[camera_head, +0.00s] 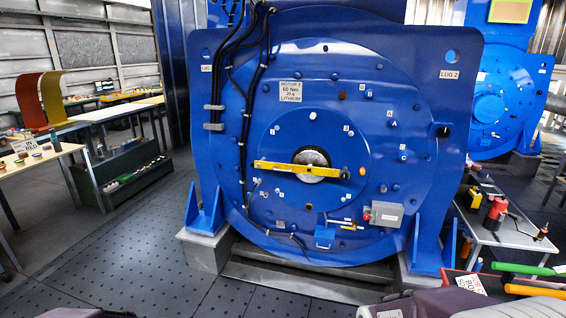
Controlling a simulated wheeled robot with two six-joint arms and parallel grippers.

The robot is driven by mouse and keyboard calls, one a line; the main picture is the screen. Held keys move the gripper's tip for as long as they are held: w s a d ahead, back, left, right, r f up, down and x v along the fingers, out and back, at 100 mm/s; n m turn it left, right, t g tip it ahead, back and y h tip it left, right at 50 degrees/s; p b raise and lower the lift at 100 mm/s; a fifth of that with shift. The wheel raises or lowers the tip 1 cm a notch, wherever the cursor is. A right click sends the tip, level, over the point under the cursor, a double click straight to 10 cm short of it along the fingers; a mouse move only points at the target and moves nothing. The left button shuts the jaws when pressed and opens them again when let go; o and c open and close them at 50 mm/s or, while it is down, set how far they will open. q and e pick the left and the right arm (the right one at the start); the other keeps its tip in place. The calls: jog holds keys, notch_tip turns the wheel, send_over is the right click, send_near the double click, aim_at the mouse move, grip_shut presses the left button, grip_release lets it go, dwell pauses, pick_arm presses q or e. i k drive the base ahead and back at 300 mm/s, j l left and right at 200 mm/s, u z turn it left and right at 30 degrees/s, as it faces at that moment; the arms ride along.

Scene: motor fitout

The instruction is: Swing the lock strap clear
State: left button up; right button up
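The lock strap appears to be the yellow bar (282,167) lying nearly level across the front of the blue motor (300,110). It crosses in front of the round silver shaft end (311,160) at the motor's centre. How the strap is fastened is too small to tell. Neither of my grippers shows; only grey parts, likely of my arms, show at the bottom edge.
A grey box (386,214) with a red button sits on the motor's lower right. Black cables (246,90) run down its left side. A side table (510,232) with tools stands at right, benches (45,158) at left. The dark floor (140,255) at front left is clear.

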aim_at(289, 168)
jog(key=i+l+z, duration=0.1)
jog(key=i, duration=0.5)
jog(key=i+l+z, duration=0.1)
jog(key=i, duration=0.55)
jog(key=i+l+u, duration=0.2)
jog(key=i+u, duration=0.25)
jog(key=i+l+u, duration=0.75)
jog(key=u, duration=0.15)
jog(key=i+l+u, duration=0.25)
jog(key=l+u, duration=0.2)
jog(key=l, duration=0.2)
